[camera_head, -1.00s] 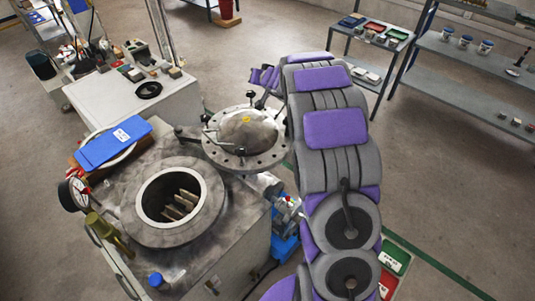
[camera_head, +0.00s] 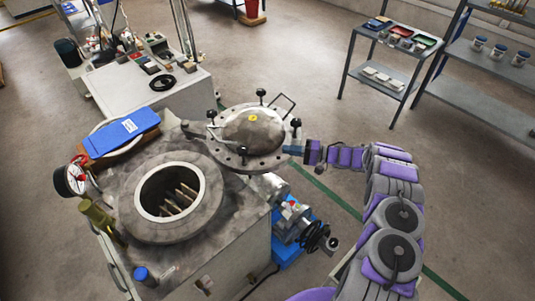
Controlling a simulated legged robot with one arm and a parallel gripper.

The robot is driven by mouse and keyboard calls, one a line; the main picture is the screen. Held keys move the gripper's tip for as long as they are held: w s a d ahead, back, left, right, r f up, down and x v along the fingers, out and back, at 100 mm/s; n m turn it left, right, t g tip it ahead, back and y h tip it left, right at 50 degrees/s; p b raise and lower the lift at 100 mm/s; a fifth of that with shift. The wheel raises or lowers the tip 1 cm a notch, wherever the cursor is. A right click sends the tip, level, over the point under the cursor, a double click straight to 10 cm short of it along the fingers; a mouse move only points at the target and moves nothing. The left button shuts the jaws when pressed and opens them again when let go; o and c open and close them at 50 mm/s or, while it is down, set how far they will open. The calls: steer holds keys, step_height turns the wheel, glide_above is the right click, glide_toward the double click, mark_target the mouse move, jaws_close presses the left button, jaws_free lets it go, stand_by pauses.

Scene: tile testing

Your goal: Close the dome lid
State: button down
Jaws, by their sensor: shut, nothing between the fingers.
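The dome lid (camera_head: 252,130) is a round grey metal disc with a bolted flange, clamp knobs and a yellow spot on top. It is swung out to the right of the round vessel opening (camera_head: 170,192), which is uncovered and shows upright plates inside. My gripper (camera_head: 297,150) is at the right edge of the lid's flange, close to it or touching; I cannot tell which. It is shut with nothing in it. My purple and grey arm reaches in from the lower right.
A pressure gauge (camera_head: 76,179), a brass valve (camera_head: 98,213) and a blue clipboard (camera_head: 121,134) sit at the vessel's left. A handwheel (camera_head: 314,236) stands below the lid. A small shelf table (camera_head: 389,62) is at the back right.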

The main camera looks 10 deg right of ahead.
mark_target(263, 158)
steer(key=b+x, duration=0.1)
steer(key=x, duration=0.5)
steer(key=s+b+x, duration=0.1)
steer(key=x, duration=0.3)
steer(key=shift+a+f+b, duration=0.25)
steer(key=shift+b, duration=0.05)
steer(key=a, duration=0.1)
steer(key=s+a, duration=0.1)
steer(key=shift+s+a+b, duration=0.3)
steer(key=shift+a+b, duration=0.05)
steer(key=shift+s+a+r, duration=0.1)
steer(key=shift+s+a, duration=0.05)
steer(key=shift+a, duration=0.2)
steer(key=shift+s, duration=0.1)
